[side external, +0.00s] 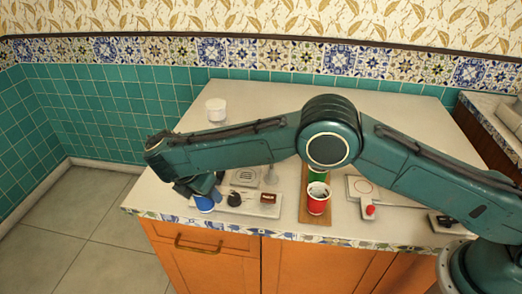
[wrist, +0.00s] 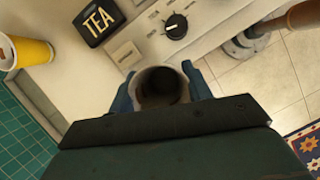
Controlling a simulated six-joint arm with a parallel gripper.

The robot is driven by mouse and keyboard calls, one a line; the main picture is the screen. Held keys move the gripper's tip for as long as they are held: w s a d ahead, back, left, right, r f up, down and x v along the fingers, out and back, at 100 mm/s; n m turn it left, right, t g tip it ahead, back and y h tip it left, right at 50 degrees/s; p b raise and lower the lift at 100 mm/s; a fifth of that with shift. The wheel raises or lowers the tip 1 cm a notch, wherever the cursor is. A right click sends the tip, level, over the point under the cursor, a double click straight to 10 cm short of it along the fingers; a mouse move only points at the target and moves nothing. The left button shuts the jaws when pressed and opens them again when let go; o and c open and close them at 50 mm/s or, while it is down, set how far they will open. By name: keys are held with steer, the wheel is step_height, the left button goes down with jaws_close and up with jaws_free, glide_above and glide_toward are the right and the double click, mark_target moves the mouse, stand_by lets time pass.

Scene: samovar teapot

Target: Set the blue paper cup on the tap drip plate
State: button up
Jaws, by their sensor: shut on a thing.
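The blue paper cup (side external: 205,204) is held in my gripper (side external: 200,188), which is shut on it near the counter's front left, by the left end of the white panel. In the wrist view the cup's pale rim and dark inside (wrist: 162,86) show between the two fingers (wrist: 160,92). I cannot tell whether the cup's base touches anything. A grey slotted plate (side external: 245,176), which looks like the tap drip plate, lies right of and behind the cup. Nothing is seen standing on its visible part.
A white tub (side external: 215,110) stands at the back left. The wrist view shows a yellow cup (wrist: 30,52), a TEA sign (wrist: 99,20) and a black knob (wrist: 176,27). My arm hides part of the counter.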

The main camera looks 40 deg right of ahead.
steer(key=w+d, duration=0.2)
steer(key=d, duration=0.3)
steer(key=w+d, duration=0.2)
steer(key=d, duration=0.4)
steer(key=w+d, duration=0.3)
steer(key=d, duration=0.2)
steer(key=shift+d, duration=0.25)
steer(key=shift+f, duration=0.1)
steer(key=shift+f, duration=1.65)
steer(key=shift+f, duration=0.1)
steer(key=o, duration=0.7)
steer(key=v, duration=1.2)
